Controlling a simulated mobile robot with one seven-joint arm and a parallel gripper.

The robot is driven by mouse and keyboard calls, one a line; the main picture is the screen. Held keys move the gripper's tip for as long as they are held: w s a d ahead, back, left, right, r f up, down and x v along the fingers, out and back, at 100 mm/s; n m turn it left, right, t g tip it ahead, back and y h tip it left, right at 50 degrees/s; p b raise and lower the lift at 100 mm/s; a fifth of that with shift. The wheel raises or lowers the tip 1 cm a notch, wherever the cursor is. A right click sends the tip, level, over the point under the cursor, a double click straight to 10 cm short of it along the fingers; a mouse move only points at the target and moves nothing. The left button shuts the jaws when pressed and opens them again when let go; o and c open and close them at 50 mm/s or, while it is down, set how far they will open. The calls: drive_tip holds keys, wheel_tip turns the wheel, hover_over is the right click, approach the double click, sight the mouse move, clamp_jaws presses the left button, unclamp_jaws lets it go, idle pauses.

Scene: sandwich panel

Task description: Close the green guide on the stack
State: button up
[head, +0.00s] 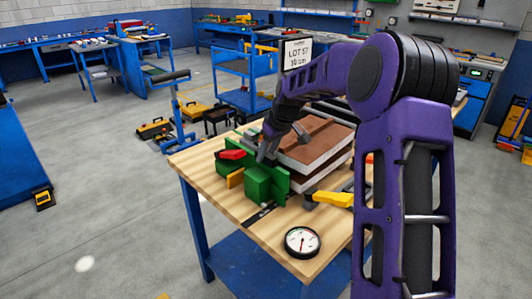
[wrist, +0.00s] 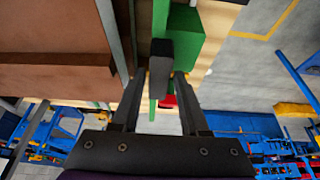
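The stack (head: 318,150) of pale panels with a brown top lies on the wooden table; its brown face fills the left of the wrist view (wrist: 60,30). The green guide (head: 258,183) stands at the stack's near left side, and green parts of it show in the wrist view (wrist: 188,45). A dark grey block (wrist: 160,55), apparently the guide's handle, lies between my fingertips. My gripper (wrist: 160,78) is open around this block, with small gaps visible at both sides. In the head view my gripper (head: 267,150) is over the guide, its fingers partly hidden.
A round dial gauge (head: 301,242) lies at the table's (head: 240,210) front. A yellow clamp (head: 333,198) is right of the guide. A lot sign (head: 297,52) stands behind the stack.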

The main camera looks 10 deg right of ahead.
drive_tip(key=shift+o, duration=0.8)
drive_tip(key=p+v, duration=0.1)
drive_tip(key=v, duration=1.6)
drive_tip(key=shift+s, duration=0.2)
drive_tip(key=shift+r, duration=0.1)
